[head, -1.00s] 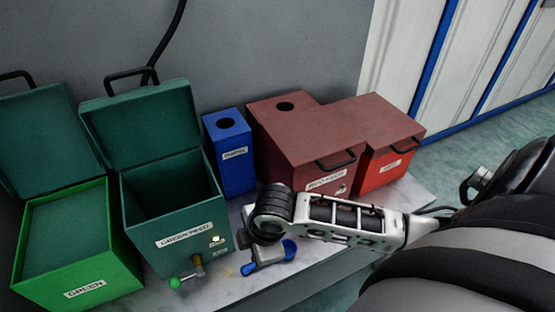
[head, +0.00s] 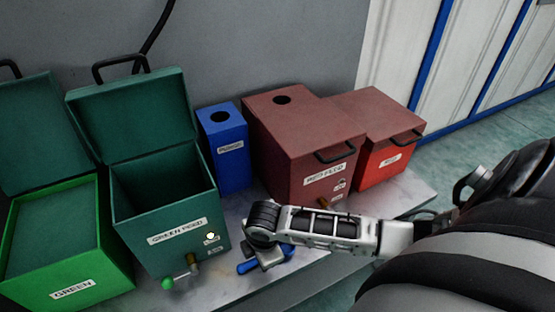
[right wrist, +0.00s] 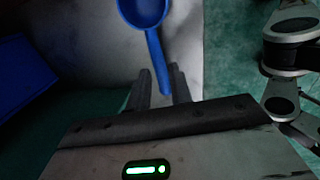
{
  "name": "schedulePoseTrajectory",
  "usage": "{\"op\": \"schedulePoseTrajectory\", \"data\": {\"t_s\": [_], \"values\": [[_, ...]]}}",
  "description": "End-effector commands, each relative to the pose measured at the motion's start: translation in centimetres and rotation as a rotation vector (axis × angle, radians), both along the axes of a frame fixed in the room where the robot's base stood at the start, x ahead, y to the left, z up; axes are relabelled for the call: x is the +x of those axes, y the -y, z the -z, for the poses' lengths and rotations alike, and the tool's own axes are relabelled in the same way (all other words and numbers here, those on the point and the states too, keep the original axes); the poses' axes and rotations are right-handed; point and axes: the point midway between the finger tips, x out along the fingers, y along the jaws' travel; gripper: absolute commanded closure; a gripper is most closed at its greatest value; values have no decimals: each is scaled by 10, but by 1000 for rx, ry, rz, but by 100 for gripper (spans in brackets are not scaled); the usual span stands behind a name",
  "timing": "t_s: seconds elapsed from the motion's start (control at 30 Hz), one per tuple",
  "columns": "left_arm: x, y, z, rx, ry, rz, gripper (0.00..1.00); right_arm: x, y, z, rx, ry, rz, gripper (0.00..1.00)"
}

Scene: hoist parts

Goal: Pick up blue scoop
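The blue scoop (head: 247,267) lies at the table's front, right of the dark green box's tap, partly hidden by my right gripper (head: 268,258). In the right wrist view its round bowl (right wrist: 143,10) is at the top edge and its handle runs down toward the fingers. There my right gripper (right wrist: 160,80) has its two fingers apart, with the handle's end between them or just over the right finger. A gap shows on the left side. I cannot tell whether the handle touches the right finger. My left gripper is out of view.
A bright green box (head: 72,289) and an open dark green box (head: 176,237) with a tap stand at left. A narrow blue box (head: 229,161), a dark red box (head: 322,182) and a bright red box (head: 392,155) stand behind. Bare table (head: 407,195) shows at right.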

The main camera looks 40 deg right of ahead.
Motion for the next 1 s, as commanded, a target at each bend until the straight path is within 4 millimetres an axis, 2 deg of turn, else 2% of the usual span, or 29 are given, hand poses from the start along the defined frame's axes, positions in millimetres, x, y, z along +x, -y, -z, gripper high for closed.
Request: {"op": "schedulePoseTrajectory", "data": {"t_s": [0.03,0.1,0.27,0.47,0.5,0.57,0.6,1.0], "values": [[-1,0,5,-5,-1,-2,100,2,1,11,0,-1,1,79],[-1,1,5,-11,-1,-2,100,4,2,21,0,-1,2,79],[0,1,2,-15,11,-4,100,7,2,34,0,0,-1,79],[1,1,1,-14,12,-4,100,7,3,34,-1,2,-1,79],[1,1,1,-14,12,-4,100,7,3,34,-1,2,-1,82],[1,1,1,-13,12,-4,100,7,3,34,0,1,-1,98],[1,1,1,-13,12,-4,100,7,3,34,0,1,-1,100],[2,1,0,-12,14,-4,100,7,3,28,0,2,0,100]]}}
